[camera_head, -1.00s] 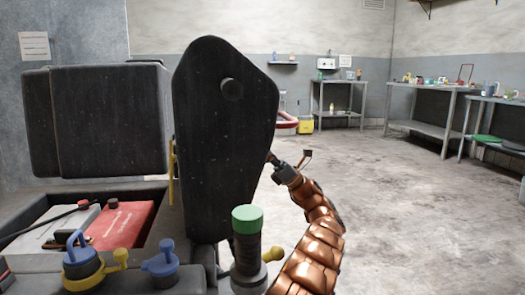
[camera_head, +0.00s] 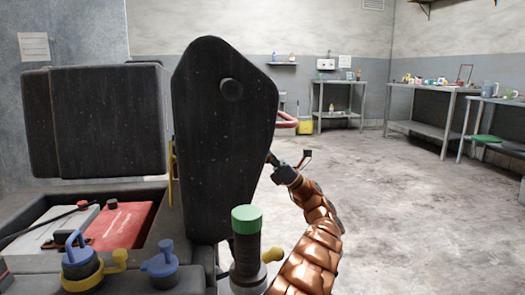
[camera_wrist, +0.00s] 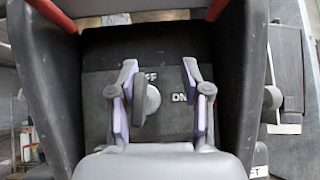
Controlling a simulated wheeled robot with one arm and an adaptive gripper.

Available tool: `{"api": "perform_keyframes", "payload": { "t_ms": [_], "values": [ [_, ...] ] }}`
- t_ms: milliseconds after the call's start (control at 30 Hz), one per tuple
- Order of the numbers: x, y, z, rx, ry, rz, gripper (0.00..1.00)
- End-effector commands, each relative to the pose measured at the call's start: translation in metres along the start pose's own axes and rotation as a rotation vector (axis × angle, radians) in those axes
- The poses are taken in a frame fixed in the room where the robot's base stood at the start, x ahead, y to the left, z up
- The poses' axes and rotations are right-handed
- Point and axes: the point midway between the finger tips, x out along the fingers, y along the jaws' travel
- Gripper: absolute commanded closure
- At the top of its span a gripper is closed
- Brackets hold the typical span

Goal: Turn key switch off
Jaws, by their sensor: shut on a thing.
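The key switch (camera_wrist: 148,100) shows in the wrist view as a grey knob on a dark panel. It stands nearly upright in the picture, tilted a little. A partly hidden label ending in "FF" is above it and an "ON" label (camera_wrist: 181,98) is to its right. My gripper (camera_wrist: 160,66) reaches over the panel with its purple-padded fingers on both sides of the knob. It is shut on the key switch, whose knob lies close by the left finger. In the head view the switch is hidden, and my wrist is at the right edge of the black upright panel.
The black upright panel (camera_head: 222,140) stands close in front. A red box (camera_head: 120,225) and blue-topped caps lie at lower left. A green-topped post (camera_head: 247,220) stands near my arm. The floor (camera_head: 400,190) to the right is clear, with metal tables (camera_head: 430,125) beyond.

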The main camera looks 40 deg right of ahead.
Motion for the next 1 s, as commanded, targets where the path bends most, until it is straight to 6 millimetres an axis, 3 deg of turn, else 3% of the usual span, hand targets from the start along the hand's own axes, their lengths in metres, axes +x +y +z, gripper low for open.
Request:
{"api": "perform_keyframes", "payload": {
  "t_ms": [267,300,400,667,1000],
  "values": [
    [-0.002,-0.004,-0.002,0.003,0.001,-0.013,0.88],
    [-0.002,-0.004,-0.002,0.003,0.001,-0.012,0.56],
    [-0.002,-0.003,-0.002,0.003,0.001,-0.010,0.65],
    [-0.005,-0.004,-0.002,0.002,0.002,-0.013,0.65],
    [-0.026,-0.005,-0.001,0.000,-0.001,-0.018,0.65]
  ]
}}
